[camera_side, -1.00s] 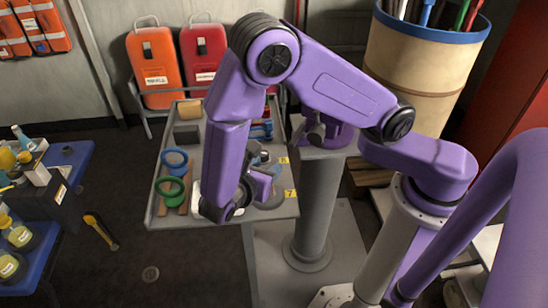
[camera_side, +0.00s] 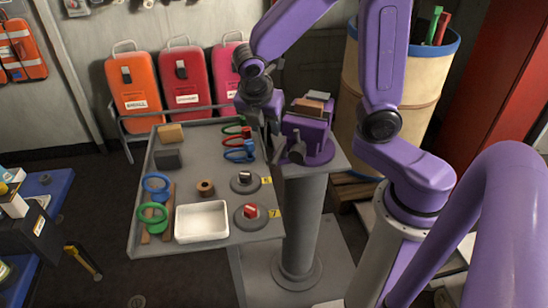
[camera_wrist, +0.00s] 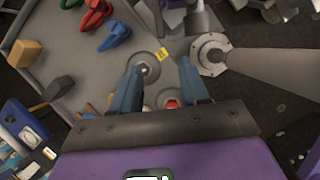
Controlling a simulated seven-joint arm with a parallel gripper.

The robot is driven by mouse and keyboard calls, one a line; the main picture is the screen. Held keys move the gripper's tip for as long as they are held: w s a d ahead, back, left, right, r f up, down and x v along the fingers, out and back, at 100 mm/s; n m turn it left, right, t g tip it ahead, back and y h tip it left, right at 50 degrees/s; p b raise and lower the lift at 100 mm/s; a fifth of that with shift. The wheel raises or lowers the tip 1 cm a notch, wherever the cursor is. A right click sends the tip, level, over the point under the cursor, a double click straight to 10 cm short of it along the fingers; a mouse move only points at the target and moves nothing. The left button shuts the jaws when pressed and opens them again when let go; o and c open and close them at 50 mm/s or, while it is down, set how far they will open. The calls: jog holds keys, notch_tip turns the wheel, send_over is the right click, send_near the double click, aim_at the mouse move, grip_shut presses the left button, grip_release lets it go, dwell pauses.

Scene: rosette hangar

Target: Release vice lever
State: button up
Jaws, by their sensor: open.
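The purple vice (camera_side: 318,130) stands on a grey column beside the cart, with a brown and pale block at its jaws. Its grey lever (camera_side: 297,154) is on the side facing the side camera. My gripper (camera_side: 264,126) hangs just left of the vice, above the cart's right edge, apart from the lever as far as I can tell. In the wrist view my gripper's two blue-grey fingers (camera_wrist: 160,72) are spread with nothing between them. There the grey metal parts at the top edge (camera_wrist: 195,20) may belong to the vice; the view cuts them off.
The grey cart (camera_side: 190,172) holds a white tray (camera_side: 202,222), green, red and blue clamps (camera_side: 238,143), two round dials (camera_side: 250,215), rings and blocks. The vice column (camera_side: 299,225) and a tall bin (camera_side: 400,75) limit room on the right.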

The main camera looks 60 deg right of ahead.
aim_at(275, 161)
jog(key=x, duration=1.7)
grip_shut()
